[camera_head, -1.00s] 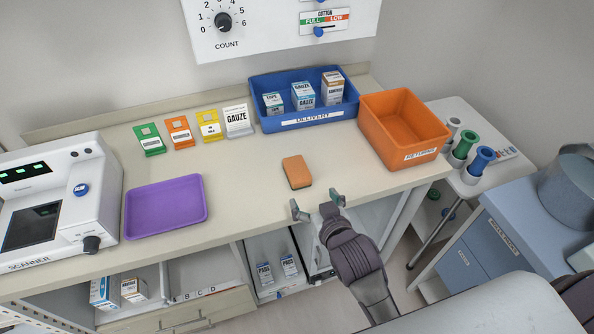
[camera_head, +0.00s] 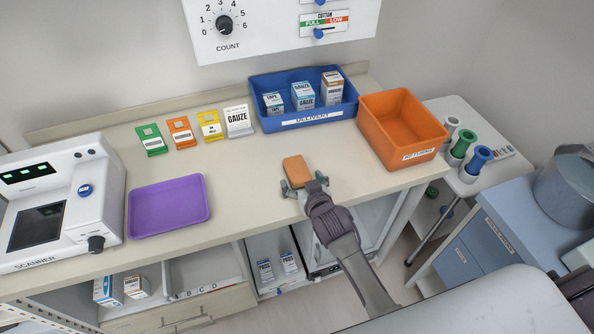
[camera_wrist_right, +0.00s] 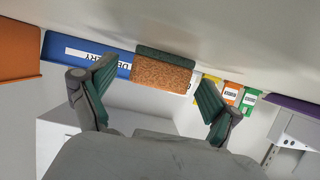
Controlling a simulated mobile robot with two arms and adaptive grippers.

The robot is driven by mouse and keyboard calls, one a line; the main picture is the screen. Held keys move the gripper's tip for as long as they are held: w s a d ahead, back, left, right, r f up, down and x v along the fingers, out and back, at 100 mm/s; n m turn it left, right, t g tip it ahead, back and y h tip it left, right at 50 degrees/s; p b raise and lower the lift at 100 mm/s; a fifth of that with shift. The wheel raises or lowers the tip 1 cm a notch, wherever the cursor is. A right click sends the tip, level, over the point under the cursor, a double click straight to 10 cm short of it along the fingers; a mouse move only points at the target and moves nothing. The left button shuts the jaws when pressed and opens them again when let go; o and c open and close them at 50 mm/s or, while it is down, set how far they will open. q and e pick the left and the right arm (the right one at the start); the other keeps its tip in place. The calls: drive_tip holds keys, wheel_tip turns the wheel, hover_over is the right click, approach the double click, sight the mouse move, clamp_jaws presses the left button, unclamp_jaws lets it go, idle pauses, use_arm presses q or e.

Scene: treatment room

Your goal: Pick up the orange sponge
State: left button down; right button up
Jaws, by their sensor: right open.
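The orange sponge (camera_head: 296,170) lies on the counter (camera_head: 250,172) in the head view, left of the orange bin and in front of the blue tray. In the right wrist view the sponge (camera_wrist_right: 162,74) shows its orange face and a dark green layer, between and beyond the two fingers. My right gripper (camera_head: 304,186) is open at the near side of the sponge, with its fingertips close to either side of it. The right wrist view shows the fingers (camera_wrist_right: 155,95) spread and nothing held. I cannot tell whether they touch the sponge. My left gripper is not in view.
A blue delivery tray (camera_head: 312,121) with small boxes stands behind, and an orange returns bin (camera_head: 418,154) at the right. A purple tray (camera_head: 168,207) and a scanner (camera_head: 62,205) are at the left.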

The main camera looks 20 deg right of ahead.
drive_tip(key=c, duration=0.8)
drive_tip(key=shift+r, duration=0.5)
wheel_tip(320, 180, up, 3)
drive_tip(key=shift+f+b, duration=0.2)
drive_tip(key=shift+b, duration=0.15)
drive_tip(key=s+d+r+b, duration=0.1)
drive_tip(key=s+d+r, duration=0.1)
drive_tip(key=d+r, duration=0.5)
drive_tip(key=d, duration=0.4)
drive_tip(key=shift+s+d+r+b, duration=0.2)
drive_tip(key=shift+s+b, duration=0.1)
drive_tip(key=shift+b, duration=0.1)
drive_tip(key=c, duration=0.3)
